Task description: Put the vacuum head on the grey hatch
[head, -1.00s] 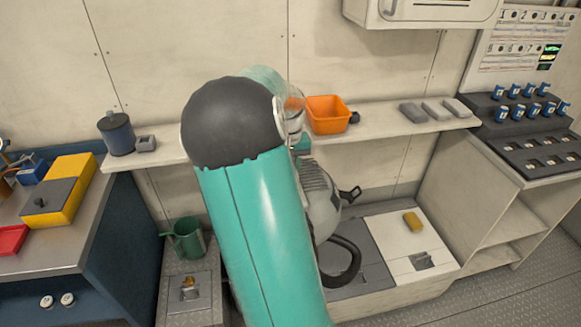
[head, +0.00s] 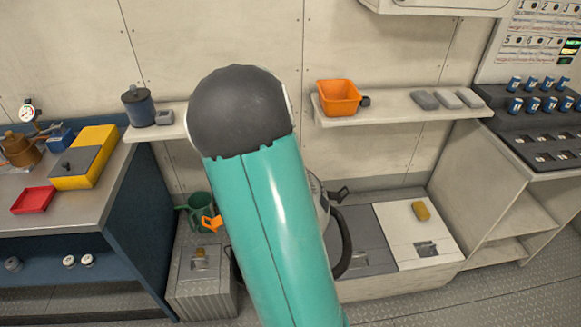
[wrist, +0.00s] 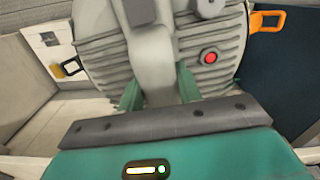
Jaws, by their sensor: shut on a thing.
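The vacuum head (wrist: 205,55) is a grey ribbed body with a grey handle, a red button, an orange latch (wrist: 265,20) on the right and a black latch on the left. My gripper (wrist: 160,95) is shut on its handle, a green finger on each side. In the head view my arm hides most of the vacuum; the orange latch (head: 212,223) and black latch (head: 340,195) show on either side. I cannot tell whether the head touches what is beneath. The grey hatch (head: 368,232) lies right of my arm, beside the white hatch (head: 410,222).
A black curved hose (head: 346,250) stands at the grey hatch's left. A yellow sponge (head: 421,211) lies on the white hatch. A wall shelf (head: 400,108) with an orange bin (head: 338,97) runs above. A green jug (head: 197,210) and a grey box (head: 200,285) are left.

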